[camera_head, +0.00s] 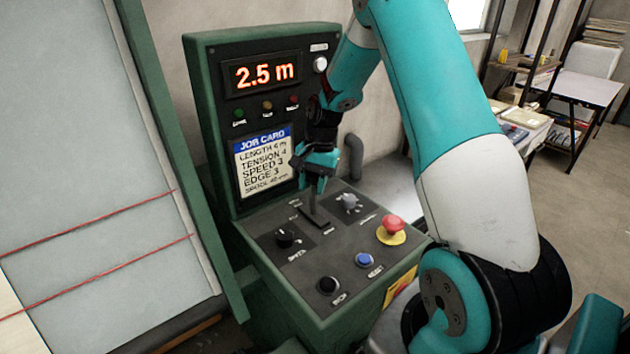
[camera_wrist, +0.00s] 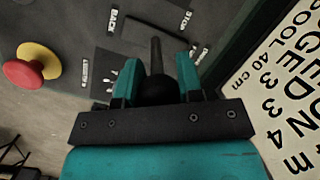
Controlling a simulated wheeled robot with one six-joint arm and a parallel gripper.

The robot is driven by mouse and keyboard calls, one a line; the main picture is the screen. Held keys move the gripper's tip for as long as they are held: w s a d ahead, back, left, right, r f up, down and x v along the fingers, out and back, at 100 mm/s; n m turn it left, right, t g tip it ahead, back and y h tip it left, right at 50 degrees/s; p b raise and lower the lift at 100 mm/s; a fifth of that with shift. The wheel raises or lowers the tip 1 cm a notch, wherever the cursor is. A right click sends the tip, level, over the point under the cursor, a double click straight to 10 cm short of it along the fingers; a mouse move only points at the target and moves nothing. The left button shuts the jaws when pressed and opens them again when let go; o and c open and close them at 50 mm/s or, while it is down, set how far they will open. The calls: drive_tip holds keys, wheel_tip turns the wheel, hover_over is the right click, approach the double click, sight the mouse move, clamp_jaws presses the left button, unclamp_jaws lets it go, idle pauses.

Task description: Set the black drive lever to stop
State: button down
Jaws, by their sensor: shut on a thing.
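The black drive lever (camera_head: 312,207) stands up from a dark slotted plate on the green console's sloping top. In the wrist view its stem (camera_wrist: 155,54) rises to a round black knob (camera_wrist: 158,89) between my fingers. My gripper (camera_head: 320,178) is above the plate, shut on the lever's knob; it also shows in the wrist view (camera_wrist: 157,70). The label STOP (camera_wrist: 187,18) is at the plate's upper right in the wrist view, and BACK (camera_wrist: 112,20) at its upper left. My fingers partly hide the plate, and I cannot tell the lever's exact setting.
The console (camera_head: 322,318) also carries a red mushroom button (camera_head: 392,228), a blue button (camera_head: 364,260), a black button (camera_head: 328,285), a black knob (camera_head: 285,239) and a grey knob (camera_head: 348,202). Its upright panel has a display (camera_head: 264,75) reading 2.5 m and a job card (camera_head: 264,162).

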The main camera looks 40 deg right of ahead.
drive_tip(key=c, duration=0.8)
unclamp_jaws()
drive_tip(key=b+v, duration=0.1)
drive_tip(key=v, duration=1.6)
drive_tip(key=shift+d+r+b, duration=0.1)
drive_tip(key=shift+r+b, duration=0.1)
drive_tip(key=shift+b, duration=0.2)
